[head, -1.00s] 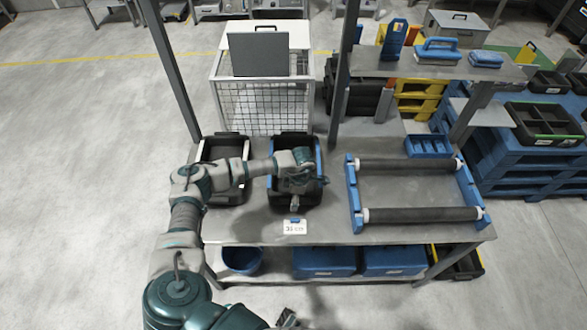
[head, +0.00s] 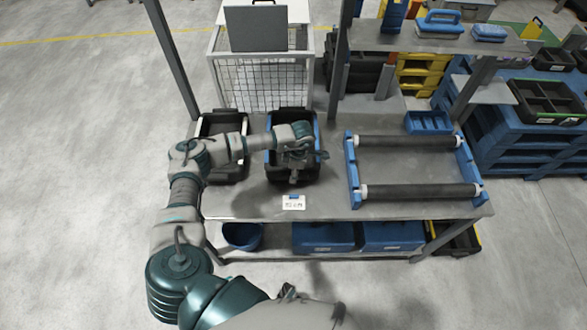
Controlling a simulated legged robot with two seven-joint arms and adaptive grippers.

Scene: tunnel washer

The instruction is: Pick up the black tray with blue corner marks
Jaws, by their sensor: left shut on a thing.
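The black tray with blue corner marks (head: 272,160) stands on the grey workbench, left of the middle. Blue shows along its upper edges. My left gripper (head: 302,162) reaches over it from the left and is shut on the black tray, near its front right part. The fingers and wrist hide much of the tray's inside, and the exact grip point is hard to see. A small dark piece of my own body, perhaps of my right gripper (head: 288,292), shows at the bottom; its jaws cannot be made out.
Another black tray with whitish edges (head: 226,172) stands close on the left. A blue-ended roller frame (head: 352,180) is on the right of the bench (head: 330,208). Bench posts (head: 339,75) rise behind, with a shelf above right. A wire cage (head: 262,88) stands behind.

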